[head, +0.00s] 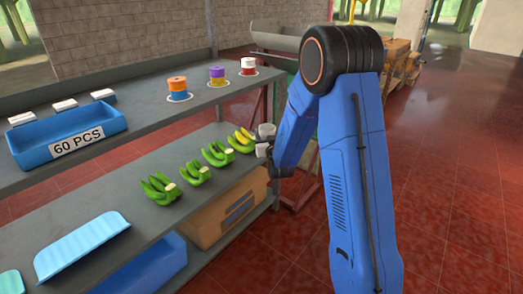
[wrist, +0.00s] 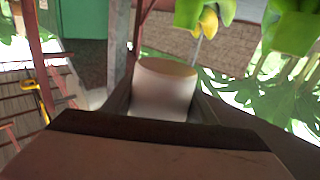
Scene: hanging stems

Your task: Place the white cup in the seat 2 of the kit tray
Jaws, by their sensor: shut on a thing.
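The white cup (wrist: 163,92) is between my gripper's dark jaws (wrist: 160,112) in the wrist view, with its wider end outward and its lower part hidden by the jaws. In the head view my gripper (head: 264,144) is at the right end of the lower shelf, beside the end banana bunch, and mostly hidden by my arm. No kit tray with marked seats can be made out for certain. A light blue ribbed tray (head: 80,244) lies at the left of the lower shelf; I cannot tell whether it is the kit tray.
Several banana bunches (head: 160,189) line the lower shelf. The upper shelf holds a blue bin (head: 98,133) marked "60 PCS", small white blocks (head: 64,104) and three coloured stacks (head: 217,76) on white discs. A cardboard box (head: 222,213) sits below. Red floor (head: 450,200) is clear at right.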

